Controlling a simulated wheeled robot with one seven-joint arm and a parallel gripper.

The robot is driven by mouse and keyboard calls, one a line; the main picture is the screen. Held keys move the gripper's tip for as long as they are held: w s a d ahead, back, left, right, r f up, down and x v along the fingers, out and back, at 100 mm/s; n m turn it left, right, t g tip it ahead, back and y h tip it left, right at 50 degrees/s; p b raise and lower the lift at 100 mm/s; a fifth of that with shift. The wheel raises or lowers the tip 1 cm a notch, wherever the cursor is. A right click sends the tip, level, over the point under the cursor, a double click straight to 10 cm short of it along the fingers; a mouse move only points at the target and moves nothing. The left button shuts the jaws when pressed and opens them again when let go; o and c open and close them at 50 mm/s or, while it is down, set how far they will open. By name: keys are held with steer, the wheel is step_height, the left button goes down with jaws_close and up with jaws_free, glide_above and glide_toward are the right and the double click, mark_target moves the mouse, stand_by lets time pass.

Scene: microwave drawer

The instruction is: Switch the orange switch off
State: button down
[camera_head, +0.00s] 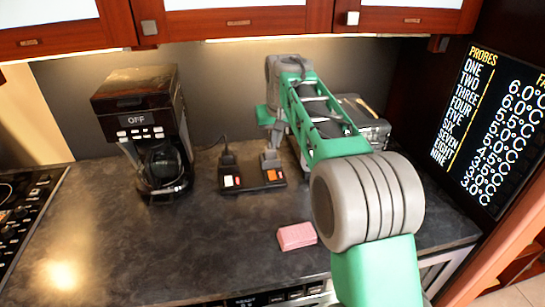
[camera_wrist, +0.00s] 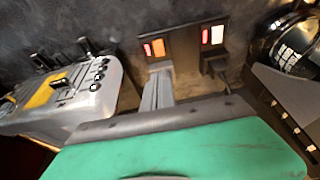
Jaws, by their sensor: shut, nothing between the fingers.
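The orange switch (camera_head: 272,175) is on the right part of a black power strip (camera_head: 252,184) on the counter. In the wrist view, the orange switch (camera_wrist: 157,47) shows at top centre with a small glowing red patch beside it. My gripper (camera_head: 270,161) appears shut and empty, pointing down just behind the orange switch. In the wrist view, its grey fingers (camera_wrist: 160,68) reach up close below the switch. I cannot tell whether they touch the strip.
A white switch (camera_head: 231,181) with a black plug (camera_head: 228,157) behind it is on the strip's left. A coffee maker (camera_head: 150,130) stands left, a toaster (camera_head: 372,128) right behind my arm. A pink sponge (camera_head: 296,236) lies in front. The front-left counter is clear.

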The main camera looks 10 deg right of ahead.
mark_target(272, 172)
steer(key=x, duration=0.4)
steer(key=p+x, duration=0.1)
steer(key=x, duration=0.3)
steer(key=p+x, duration=0.1)
steer(key=x, duration=0.3)
steer(key=shift+s+a+f, duration=0.1)
steer(key=shift+s+f, duration=0.15)
steer(key=shift+f, duration=0.45)
